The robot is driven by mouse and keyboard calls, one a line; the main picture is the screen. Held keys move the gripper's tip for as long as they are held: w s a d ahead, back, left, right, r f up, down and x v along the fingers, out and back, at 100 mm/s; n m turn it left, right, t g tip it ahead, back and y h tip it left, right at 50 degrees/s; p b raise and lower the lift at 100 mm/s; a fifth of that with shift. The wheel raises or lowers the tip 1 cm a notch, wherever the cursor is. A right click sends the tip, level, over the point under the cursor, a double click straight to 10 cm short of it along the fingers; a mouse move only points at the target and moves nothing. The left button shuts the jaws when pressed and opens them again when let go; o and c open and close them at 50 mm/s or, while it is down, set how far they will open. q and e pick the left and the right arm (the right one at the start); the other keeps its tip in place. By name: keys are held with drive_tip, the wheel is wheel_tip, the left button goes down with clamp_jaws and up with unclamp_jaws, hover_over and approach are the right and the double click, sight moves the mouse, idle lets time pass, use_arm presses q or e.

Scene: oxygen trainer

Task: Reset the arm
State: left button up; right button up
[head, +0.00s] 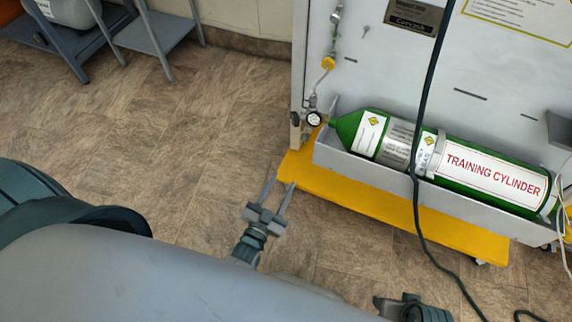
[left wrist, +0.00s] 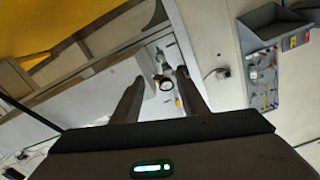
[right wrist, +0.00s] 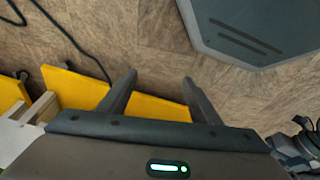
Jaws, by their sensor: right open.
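My left gripper (head: 278,187) is above the floor, left of the yellow cart base. Its two fingers are apart with nothing between them. In the left wrist view the fingers (left wrist: 162,90) are also spread, with a round gauge (left wrist: 166,83) visible beyond them. My right gripper shows in the right wrist view (right wrist: 158,80), its fingers apart and empty, over the floor and part of the yellow base. Only part of my right arm shows at the bottom edge of the head view, and its fingertips cannot be made out there.
A green training cylinder (head: 490,178) lies in a grey tray on the yellow base (head: 390,211). A gauge (head: 313,118) is left of the cylinder's neck. A dark hose (head: 415,205) hangs in front. A grey stand (head: 157,32) is at upper left. Floor (head: 150,130) between is clear.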

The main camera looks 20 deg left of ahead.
drive_tip(key=shift+r, duration=0.1)
use_arm(q)
drive_tip(key=s+f+n+g+p, duration=0.1)
drive_tip(key=s+f+g+p, duration=0.9)
drive_tip(key=s+f, duration=0.5)
drive_tip(key=s+g, duration=0.2)
drive_tip(key=s, duration=0.2)
drive_tip(key=shift+s+a+g+h, duration=0.2)
drive_tip(key=shift+s+g+h, duration=0.05)
drive_tip(key=shift+g+h, duration=0.05)
use_arm(e)
wheel_tip(320, 180, down, 15)
drive_tip(key=w+a+t, duration=0.1)
drive_tip(key=a+t, duration=0.1)
drive_tip(key=shift+w+a+y, duration=0.2)
drive_tip(key=shift+y, duration=0.2)
drive_tip(key=shift+c, duration=0.6)
